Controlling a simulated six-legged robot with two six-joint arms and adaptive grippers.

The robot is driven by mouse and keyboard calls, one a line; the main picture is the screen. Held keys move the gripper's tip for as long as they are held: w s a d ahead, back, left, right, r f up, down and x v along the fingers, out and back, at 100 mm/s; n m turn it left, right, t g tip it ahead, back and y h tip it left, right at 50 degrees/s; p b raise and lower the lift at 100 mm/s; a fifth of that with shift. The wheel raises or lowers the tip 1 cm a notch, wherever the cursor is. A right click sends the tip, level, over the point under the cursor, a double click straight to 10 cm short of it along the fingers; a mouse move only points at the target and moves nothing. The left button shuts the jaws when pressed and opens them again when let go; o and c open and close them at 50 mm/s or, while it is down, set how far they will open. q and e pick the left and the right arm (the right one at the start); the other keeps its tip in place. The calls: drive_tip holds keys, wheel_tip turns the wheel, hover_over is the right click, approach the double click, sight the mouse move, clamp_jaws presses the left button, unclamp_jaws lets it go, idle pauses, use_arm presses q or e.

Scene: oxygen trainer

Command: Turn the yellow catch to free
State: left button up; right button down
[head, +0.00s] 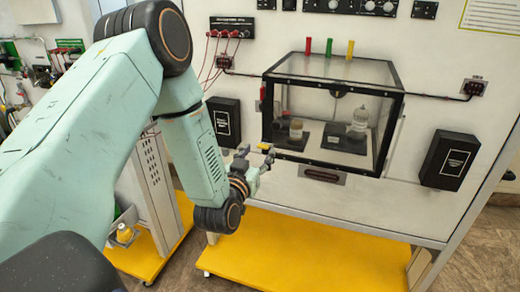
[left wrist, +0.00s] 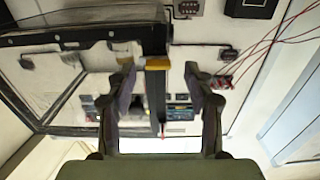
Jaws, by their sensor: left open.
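The yellow catch (head: 265,147) is a small block at the lower left front corner of a clear, black-framed case (head: 330,178). It also shows in the left wrist view (left wrist: 158,63), on a dark upright bar of the case. My left gripper (head: 257,156) is open and empty in front of this corner. In the left wrist view the two fingers (left wrist: 158,75) stand apart, one on each side of the catch, with gaps visible. I cannot tell how far in front of it the fingertips are. My right gripper is not in view.
The case stands against a pale panel, with jars and dark blocks inside. Black boxes (head: 223,122) (head: 450,160) flank it. Red leads (head: 212,60) hang at its upper left. A yellow base (head: 300,250) lies below, and the space before the panel's lower part looks clear.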

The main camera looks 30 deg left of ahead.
use_arm(q)
drive_tip(key=shift+w, duration=0.9)
drive_tip(key=shift+s+a+r, duration=0.1)
drive_tip(key=shift+s+a, duration=0.15)
drive_tip(key=shift+c, duration=0.2)
drive_tip(key=shift+w+d, duration=0.2)
drive_tip(key=shift+w, duration=0.1)
drive_tip(key=c, duration=0.4)
drive_tip(key=shift+s+a, duration=0.1)
drive_tip(key=shift+a, duration=0.05)
drive_tip(key=c, duration=0.6)
clamp_jaws()
